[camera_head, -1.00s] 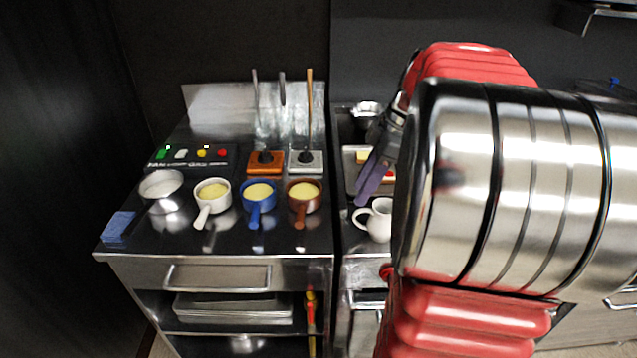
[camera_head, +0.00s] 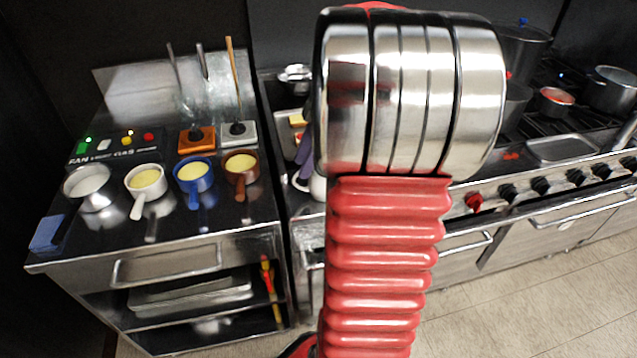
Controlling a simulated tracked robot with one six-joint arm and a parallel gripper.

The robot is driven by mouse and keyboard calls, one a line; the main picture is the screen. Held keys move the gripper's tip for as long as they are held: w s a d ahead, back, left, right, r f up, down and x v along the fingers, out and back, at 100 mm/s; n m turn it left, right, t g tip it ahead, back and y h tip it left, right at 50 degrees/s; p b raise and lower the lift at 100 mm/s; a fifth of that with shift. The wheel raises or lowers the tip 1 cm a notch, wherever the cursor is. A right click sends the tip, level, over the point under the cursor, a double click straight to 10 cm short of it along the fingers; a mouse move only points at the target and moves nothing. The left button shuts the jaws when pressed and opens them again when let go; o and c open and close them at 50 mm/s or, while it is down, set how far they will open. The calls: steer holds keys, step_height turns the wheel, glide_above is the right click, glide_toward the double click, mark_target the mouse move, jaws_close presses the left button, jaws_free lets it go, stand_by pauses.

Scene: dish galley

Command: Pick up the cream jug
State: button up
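The white cream jug (camera_head: 317,187) stands on the steel counter just right of the stove unit. Its handle points left, and my arm hides its right part. My gripper (camera_head: 306,152) is mostly hidden behind my arm. Only a strip of a purple finger shows, just above and behind the jug in the picture. I cannot tell whether it touches the jug or how far apart the fingers are.
A blue sponge (camera_head: 47,233) lies at the corner. A range with pots (camera_head: 556,101) is at right.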

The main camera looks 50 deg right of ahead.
mark_target(296, 177)
steer(key=shift+x, duration=2)
steer(key=shift+d+x, duration=0.1)
steer(key=shift+x, duration=1.2)
steer(key=shift+d+x, duration=0.15)
steer(key=shift+x, duration=1.2)
steer(key=shift+w, duration=0.15)
steer(key=shift+c, duration=0.3)
jaws_close()
